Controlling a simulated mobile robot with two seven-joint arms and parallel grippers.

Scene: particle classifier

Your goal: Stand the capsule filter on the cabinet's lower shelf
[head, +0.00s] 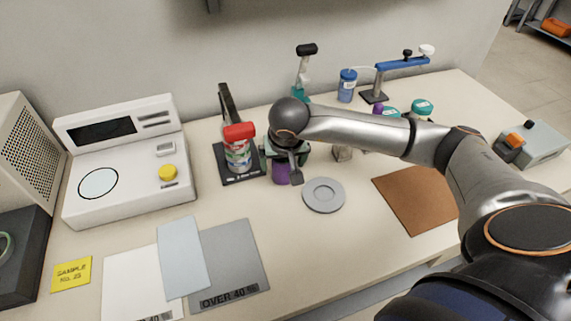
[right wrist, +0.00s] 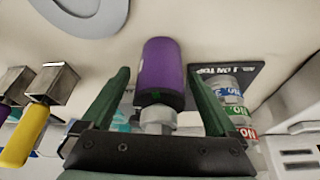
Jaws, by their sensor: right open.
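A purple cylinder (right wrist: 161,68) with a pale grey neck stands on the bench; it may be the capsule filter, but I cannot tell for sure. In the head view its purple body (head: 281,173) shows below my right gripper (head: 285,163), which hides its upper part. In the right wrist view the open jaws of my right gripper (right wrist: 158,78) lie on either side of the cylinder, with gaps visible at both sides. No cabinet or lower shelf is clearly visible. My left gripper is not in view.
A grey round dish (head: 323,195) lies in front, a brown mat (head: 416,199) to the right. A white instrument (head: 125,165) stands left. Bottles and a blue-armed stand (head: 400,64) are behind.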

